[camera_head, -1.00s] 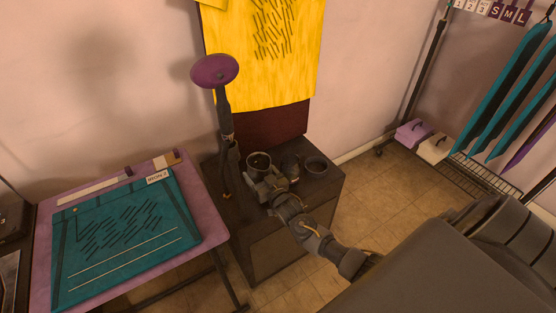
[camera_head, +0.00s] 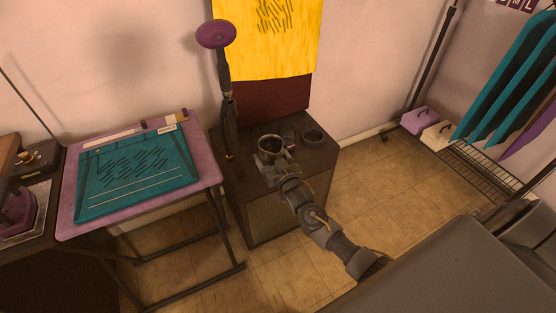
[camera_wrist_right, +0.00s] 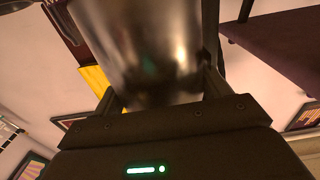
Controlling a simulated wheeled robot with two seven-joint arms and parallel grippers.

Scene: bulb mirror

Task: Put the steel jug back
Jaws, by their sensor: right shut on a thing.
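The steel jug (camera_head: 271,142) is a dark, shiny open-topped vessel, upright over the left part of the dark cabinet top (camera_head: 245,172). My right gripper (camera_head: 270,158) is shut on it from the near side. In the right wrist view the jug (camera_wrist_right: 150,50) fills the space between the two fingers (camera_wrist_right: 160,95). I cannot tell whether the jug's base touches the cabinet top; the gripper hides it. My left gripper is not in view.
A round dark bowl (camera_head: 312,136) and a small dark object (camera_head: 289,132) stand right of the jug. A stand with a purple oval head (camera_head: 216,34) rises at the cabinet's left. A purple table (camera_head: 208,178) with a teal screen (camera_head: 135,172) is further left. Floor shows at right.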

